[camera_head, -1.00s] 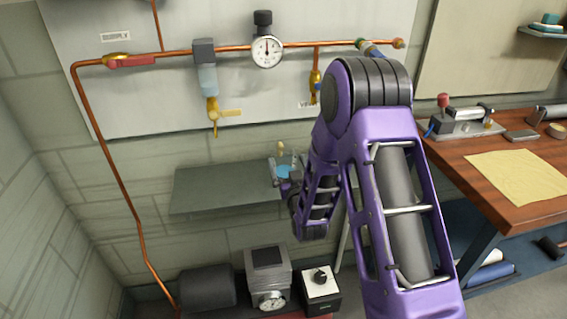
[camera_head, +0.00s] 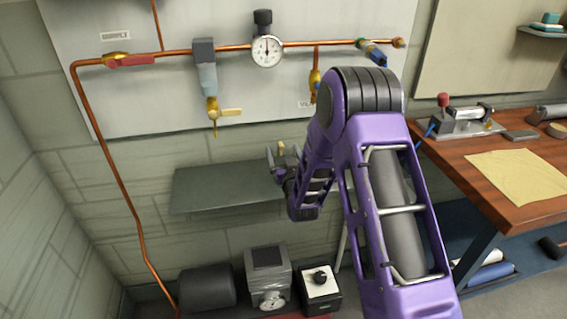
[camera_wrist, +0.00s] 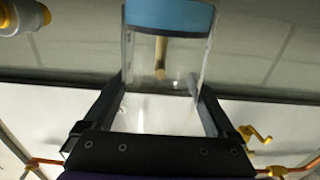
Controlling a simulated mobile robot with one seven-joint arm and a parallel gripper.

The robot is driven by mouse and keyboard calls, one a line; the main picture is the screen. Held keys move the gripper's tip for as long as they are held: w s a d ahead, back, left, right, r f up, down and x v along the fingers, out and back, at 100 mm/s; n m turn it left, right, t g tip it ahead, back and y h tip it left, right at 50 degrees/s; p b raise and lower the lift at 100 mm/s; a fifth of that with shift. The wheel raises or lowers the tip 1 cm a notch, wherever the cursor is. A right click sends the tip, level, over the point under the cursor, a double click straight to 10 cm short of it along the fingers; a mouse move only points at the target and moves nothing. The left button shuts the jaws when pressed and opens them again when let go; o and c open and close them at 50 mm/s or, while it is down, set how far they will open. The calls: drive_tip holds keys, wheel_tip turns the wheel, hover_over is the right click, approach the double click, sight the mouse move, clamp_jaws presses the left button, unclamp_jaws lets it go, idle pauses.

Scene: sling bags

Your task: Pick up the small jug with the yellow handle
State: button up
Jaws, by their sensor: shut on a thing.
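The small clear jug (camera_wrist: 140,65) fills the middle of the wrist view, with a blue band (camera_wrist: 170,15) at the picture's top. Its yellow handle (camera_wrist: 160,58) shows pale through the clear wall. My gripper's dark fingers (camera_wrist: 162,100) lie along both sides of the jug and are shut on it. In the head view my gripper (camera_head: 279,164) is at the right end of the grey shelf (camera_head: 222,190), with a small yellowish bit of the handle (camera_head: 281,148) showing. My gripper hides most of the jug there. I cannot tell whether it touches the shelf.
A copper pipe (camera_head: 230,48) with a gauge (camera_head: 267,51) and a yellow valve (camera_head: 226,112) runs along the wall above. The shelf's left part is bare. A wooden bench (camera_head: 500,200) stands at the right. A white-and-yellow object (camera_wrist: 22,16) is at the wrist view's upper left.

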drive_tip(key=shift+c, duration=0.8)
drive_tip(key=shift+r, duration=0.1)
